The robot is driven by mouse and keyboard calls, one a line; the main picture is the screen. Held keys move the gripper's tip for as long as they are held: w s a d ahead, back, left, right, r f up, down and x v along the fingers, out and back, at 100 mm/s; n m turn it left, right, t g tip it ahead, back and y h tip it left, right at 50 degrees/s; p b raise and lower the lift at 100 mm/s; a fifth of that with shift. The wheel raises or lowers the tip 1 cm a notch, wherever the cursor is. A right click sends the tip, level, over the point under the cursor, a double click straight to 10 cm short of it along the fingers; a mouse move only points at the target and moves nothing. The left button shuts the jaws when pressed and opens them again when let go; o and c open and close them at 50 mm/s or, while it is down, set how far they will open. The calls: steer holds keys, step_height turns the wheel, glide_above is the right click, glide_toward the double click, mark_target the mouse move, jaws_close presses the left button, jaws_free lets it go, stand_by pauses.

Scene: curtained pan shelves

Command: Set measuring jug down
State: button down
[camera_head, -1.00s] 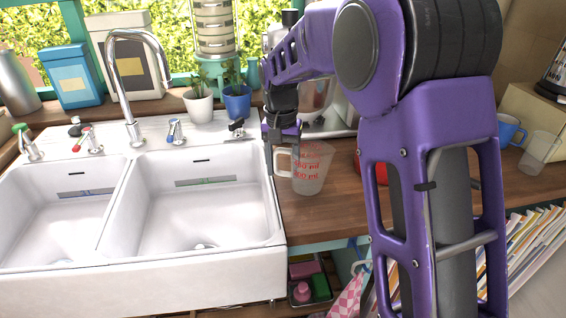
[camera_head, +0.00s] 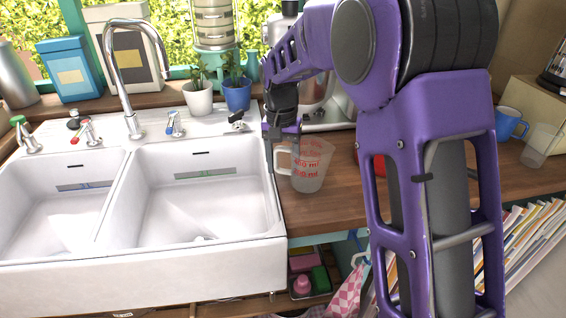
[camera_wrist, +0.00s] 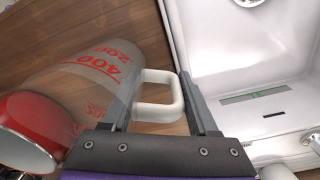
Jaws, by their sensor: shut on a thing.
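The measuring jug (camera_head: 311,166) is clear with red markings and a pale handle. In the head view it is upright over the wooden counter (camera_head: 330,208), just right of the sink. I cannot tell whether its base touches the wood. My gripper (camera_head: 270,158) is at the jug's left side, shut on its handle. In the wrist view the handle (camera_wrist: 157,112) lies between the fingers of my gripper (camera_wrist: 160,105), and the jug body (camera_wrist: 100,80) is to the left.
The white double sink (camera_head: 285,250) is directly left of the jug. A red pot (camera_wrist: 35,125) is close by, mostly hidden behind my arm in the head view. A blue mug (camera_head: 508,124) and a clear cup (camera_head: 541,146) stand at the right. Front counter is clear.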

steer(key=shift+f, duration=0.25)
stand_by(0.3)
steer(key=shift+c, duration=0.4)
jaws_free()
step_height(320, 180, up, 17)
steer(key=p, duration=0.2)
steer(key=shift+a+r, duration=0.2)
steer(key=shift+a, duration=0.05)
steer(key=shift+c, duration=0.3)
jaws_close()
stand_by(1.1)
